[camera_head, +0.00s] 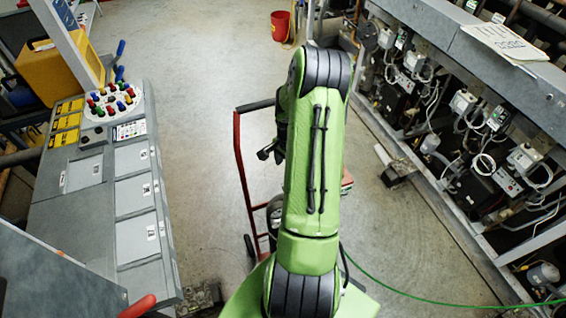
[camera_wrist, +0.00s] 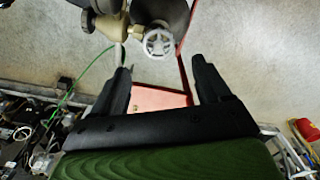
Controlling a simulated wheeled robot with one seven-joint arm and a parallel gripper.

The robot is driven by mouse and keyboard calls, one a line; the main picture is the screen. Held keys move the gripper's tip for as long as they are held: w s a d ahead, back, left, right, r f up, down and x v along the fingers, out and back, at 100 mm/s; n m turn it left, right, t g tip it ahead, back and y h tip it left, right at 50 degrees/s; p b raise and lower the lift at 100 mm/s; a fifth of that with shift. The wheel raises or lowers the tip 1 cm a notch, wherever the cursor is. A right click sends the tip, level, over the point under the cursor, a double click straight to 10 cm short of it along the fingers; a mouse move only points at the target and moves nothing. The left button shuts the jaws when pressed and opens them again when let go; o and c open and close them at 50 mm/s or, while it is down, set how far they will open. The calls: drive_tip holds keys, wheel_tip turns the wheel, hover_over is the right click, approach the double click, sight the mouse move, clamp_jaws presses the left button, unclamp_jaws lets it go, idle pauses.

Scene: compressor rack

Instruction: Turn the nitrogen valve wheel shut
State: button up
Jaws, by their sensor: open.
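The valve wheel (camera_wrist: 159,42) is a small white spoked handwheel on a brass valve body (camera_wrist: 112,26) in the wrist view. It is near the top middle, just beyond and between my fingertips as seen there. My gripper (camera_wrist: 162,72) is open, with its two black fingers apart and nothing between them. The wheel appears apart from both fingers. Part of a dark rounded cylinder (camera_wrist: 170,12) shows behind the wheel. In the head view my green arm hides the wheel and most of the gripper.
A red hand truck (camera_head: 241,165) stands beside my arm in the head view. A grey console (camera_head: 105,215) is at left and the compressor rack (camera_head: 480,130) at right. A green hose (camera_head: 420,297) crosses the floor. A red bucket (camera_head: 280,26) stands at the back.

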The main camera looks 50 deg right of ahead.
wheel_tip(320, 180, down, 10)
drive_tip(key=b, duration=0.6)
drive_tip(key=shift+s+d, duration=0.1)
drive_tip(key=shift+s, duration=0.05)
drive_tip(key=shift+r+n+p, duration=0.3)
drive_tip(key=shift+r+n, duration=0.15)
drive_tip(key=shift+n, duration=1.45)
drive_tip(key=n+b, duration=0.1)
drive_tip(key=n, duration=0.3)
drive_tip(key=shift+f, duration=0.15)
drive_tip(key=n+b, duration=0.1)
drive_tip(key=n, duration=0.2)
drive_tip(key=shift+n, duration=0.3)
drive_tip(key=shift+n+b, duration=0.3)
drive_tip(key=shift+n, duration=0.6)
drive_tip(key=shift+r, duration=0.2)
drive_tip(key=shift+c, duration=0.2)
drive_tip(key=c, duration=0.7)
